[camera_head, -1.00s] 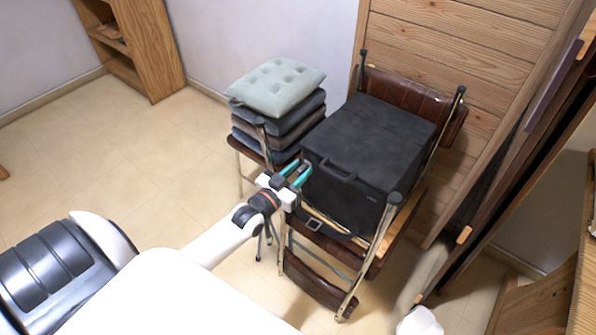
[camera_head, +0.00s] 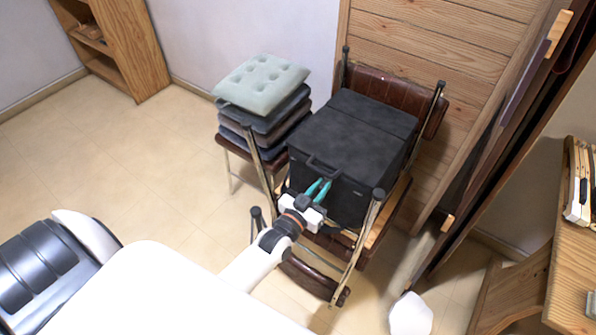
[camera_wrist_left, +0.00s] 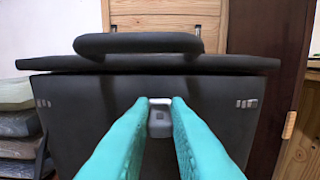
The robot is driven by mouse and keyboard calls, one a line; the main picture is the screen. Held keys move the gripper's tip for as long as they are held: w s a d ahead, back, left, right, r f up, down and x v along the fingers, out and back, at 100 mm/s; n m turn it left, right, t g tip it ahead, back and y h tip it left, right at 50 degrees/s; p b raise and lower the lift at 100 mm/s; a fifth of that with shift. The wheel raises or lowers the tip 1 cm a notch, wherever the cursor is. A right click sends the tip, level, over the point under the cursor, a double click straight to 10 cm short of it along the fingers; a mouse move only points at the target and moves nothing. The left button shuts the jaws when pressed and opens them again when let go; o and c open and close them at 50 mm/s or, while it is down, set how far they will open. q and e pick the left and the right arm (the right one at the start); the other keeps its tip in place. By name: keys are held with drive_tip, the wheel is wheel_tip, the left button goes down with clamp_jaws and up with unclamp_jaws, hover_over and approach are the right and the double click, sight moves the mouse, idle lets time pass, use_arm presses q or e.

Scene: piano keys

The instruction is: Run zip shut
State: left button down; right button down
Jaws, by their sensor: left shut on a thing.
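A black box-shaped bag (camera_head: 360,130) with a closed-looking flat lid sits on a chair. Its front also fills the left wrist view (camera_wrist_left: 85,105), with a dark handle (camera_wrist_left: 138,43) at the lid's edge. A small grey zip pull (camera_wrist_left: 160,118) shows on the front below the lid. My left gripper (camera_head: 319,188) reaches the front of the bag below the handle. Its teal fingers are shut on the zip pull, one at each side. The zip's track cannot be made out. My right gripper is not in view.
The chair's metal legs (camera_head: 365,240) rise close beside my left arm. A stack of cushions (camera_head: 262,85) on another chair stands left of the bag. A wooden panel (camera_head: 440,60) is behind it. The floor (camera_head: 120,160) at left is clear.

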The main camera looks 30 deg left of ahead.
sight(359, 194)
use_arm(q)
drive_tip(key=d, duration=0.8)
drive_tip(key=shift+s+d+p, duration=0.35)
drive_tip(key=shift+p, duration=0.05)
drive_tip(key=c, duration=1.4)
unclamp_jaws()
drive_tip(key=shift+d, duration=0.15)
drive_tip(key=shift+s, duration=0.1)
drive_tip(key=shift+s+f, duration=0.1)
drive_tip(key=shift+s, duration=0.15)
drive_tip(key=s, duration=0.7)
drive_tip(key=s+a+b, duration=0.1)
drive_tip(key=s, duration=0.3)
drive_tip(key=shift+s, duration=0.2)
